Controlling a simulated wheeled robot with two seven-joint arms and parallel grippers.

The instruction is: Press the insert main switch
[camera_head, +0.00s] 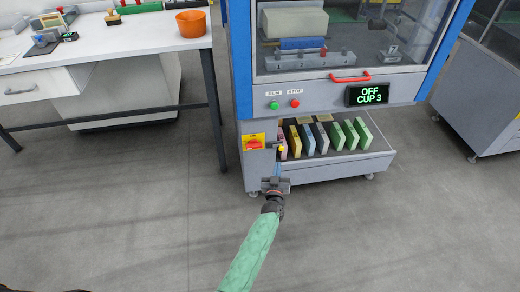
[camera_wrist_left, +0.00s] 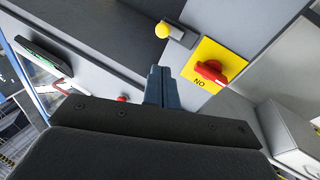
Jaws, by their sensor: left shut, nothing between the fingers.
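The main switch is a red rotary knob on a yellow plate (camera_head: 254,143) on the left side of the machine's lower front. In the left wrist view the red knob (camera_wrist_left: 211,71) sits on its yellow plate, with lettering below it. My left gripper (camera_head: 278,168) is shut and empty, below and to the right of the switch in the head view. In the left wrist view its closed fingers (camera_wrist_left: 161,80) point up, left of the yellow plate and apart from the knob in the picture. My right gripper is not in view.
A yellow ball-ended knob (camera_wrist_left: 162,30) sticks out near the switch. Green RUN (camera_head: 274,105) and red STOP (camera_head: 295,103) buttons are above. A display (camera_head: 368,94) reads OFF, CUP 3. Several coloured stacks (camera_head: 351,135) stand in a tray. A white workbench (camera_head: 130,52) is at left; the front floor is clear.

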